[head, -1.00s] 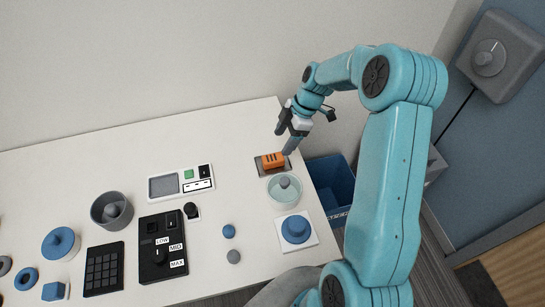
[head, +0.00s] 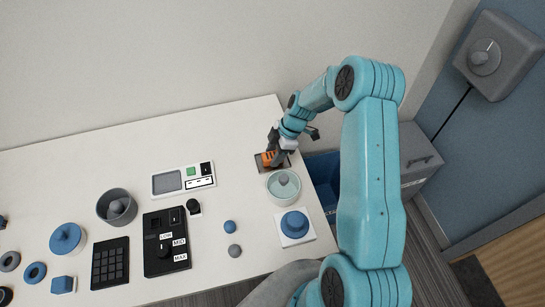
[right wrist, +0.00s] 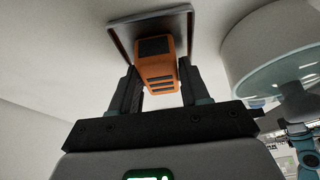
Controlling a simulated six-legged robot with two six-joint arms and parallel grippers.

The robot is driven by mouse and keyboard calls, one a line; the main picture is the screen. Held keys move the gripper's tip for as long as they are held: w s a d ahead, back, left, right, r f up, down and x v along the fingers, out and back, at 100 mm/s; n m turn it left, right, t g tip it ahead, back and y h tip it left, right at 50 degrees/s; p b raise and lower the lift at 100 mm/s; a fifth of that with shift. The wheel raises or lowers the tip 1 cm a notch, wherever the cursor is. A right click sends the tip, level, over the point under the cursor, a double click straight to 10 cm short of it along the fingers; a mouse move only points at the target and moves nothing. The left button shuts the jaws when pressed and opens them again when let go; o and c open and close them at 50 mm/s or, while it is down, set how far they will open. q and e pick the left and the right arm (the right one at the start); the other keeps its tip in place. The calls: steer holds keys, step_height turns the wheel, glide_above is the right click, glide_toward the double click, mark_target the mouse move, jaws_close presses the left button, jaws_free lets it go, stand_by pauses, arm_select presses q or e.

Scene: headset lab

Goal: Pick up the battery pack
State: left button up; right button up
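The battery pack (head: 267,158) is a small orange block with dark slots, on a shallow dark-rimmed tray (head: 260,169) near the table's right end. My right gripper (head: 273,157) is down at the pack and partly hides it in the head view. In the right wrist view the pack (right wrist: 158,65) is between the two dark fingers of the right gripper (right wrist: 158,72), one on each side. Narrow gaps seem to show beside the pack, so the fingers look open around it. The tray (right wrist: 118,38) shows behind the pack. My left gripper is out of view.
A blue knob on a white plate (head: 294,225) is nearer. A blue bin (head: 323,172) is beyond the table's right edge.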

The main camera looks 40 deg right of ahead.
steer(key=shift+r, duration=0.1)
steer(key=c, duration=0.6)
steer(key=shift+o, duration=0.2)
steer(key=shift+r, duration=0.35)
step_height(320, 180, up, 19)
steer(key=b, duration=0.2)
steer(key=shift+r+b, duration=0.15)
steer(key=shift+b, duration=0.25)
